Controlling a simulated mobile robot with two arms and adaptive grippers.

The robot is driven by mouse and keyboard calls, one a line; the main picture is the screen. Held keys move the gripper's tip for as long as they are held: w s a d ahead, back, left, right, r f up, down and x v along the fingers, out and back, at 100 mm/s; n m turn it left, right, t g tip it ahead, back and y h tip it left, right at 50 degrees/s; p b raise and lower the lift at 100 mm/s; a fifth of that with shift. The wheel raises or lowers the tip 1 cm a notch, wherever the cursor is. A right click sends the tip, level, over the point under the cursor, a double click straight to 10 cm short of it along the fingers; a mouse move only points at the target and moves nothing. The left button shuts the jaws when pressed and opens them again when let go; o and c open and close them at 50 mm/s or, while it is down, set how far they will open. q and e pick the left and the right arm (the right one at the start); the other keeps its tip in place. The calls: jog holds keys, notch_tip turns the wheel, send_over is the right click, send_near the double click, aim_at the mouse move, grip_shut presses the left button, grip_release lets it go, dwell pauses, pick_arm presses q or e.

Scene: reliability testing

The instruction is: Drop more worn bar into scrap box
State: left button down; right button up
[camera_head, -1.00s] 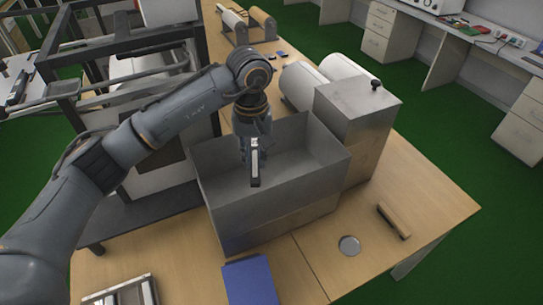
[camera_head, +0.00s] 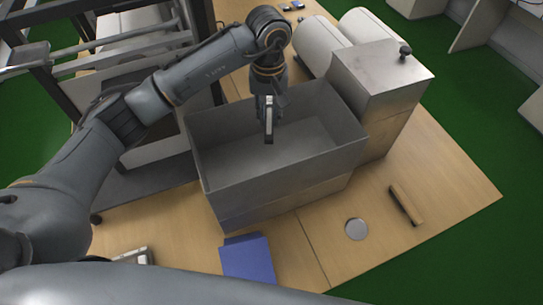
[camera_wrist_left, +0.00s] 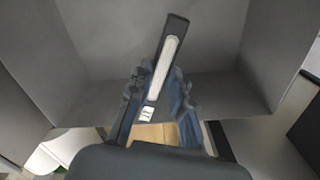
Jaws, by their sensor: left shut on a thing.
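My left gripper (camera_head: 266,108) points down over the open grey metal scrap box (camera_head: 275,186) on the wooden table. It is shut on a narrow dark bar with a pale face (camera_head: 269,128). The bar is held upright, within the outline of the box opening; its exact depth is unclear. In the left wrist view the bar (camera_wrist_left: 165,65) stands out of the fingers (camera_wrist_left: 155,100), with the grey box walls (camera_wrist_left: 215,45) around it. The visible part of the box floor looks empty. My right gripper is not in view.
A metal block with a knob (camera_head: 385,75) stands right of the box, with white rolls (camera_head: 318,42) behind. A blue item (camera_head: 248,258), a round disc (camera_head: 356,229) and a wooden-looking piece (camera_head: 406,205) lie on the table. A dark frame stands at left.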

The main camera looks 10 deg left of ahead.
pick_arm(q)
jog(key=shift+s+f, duration=0.1)
jog(key=shift+s, duration=0.05)
jog(key=c, duration=1.7)
grip_release()
jog(key=o, duration=0.6)
jog(key=shift+c, duration=0.2)
jog(key=shift+r, duration=0.3)
notch_tip(320, 180, up, 12)
jog(key=shift+f, duration=0.25)
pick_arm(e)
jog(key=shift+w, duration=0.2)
pick_arm(q)
jog(key=shift+f, duration=0.1)
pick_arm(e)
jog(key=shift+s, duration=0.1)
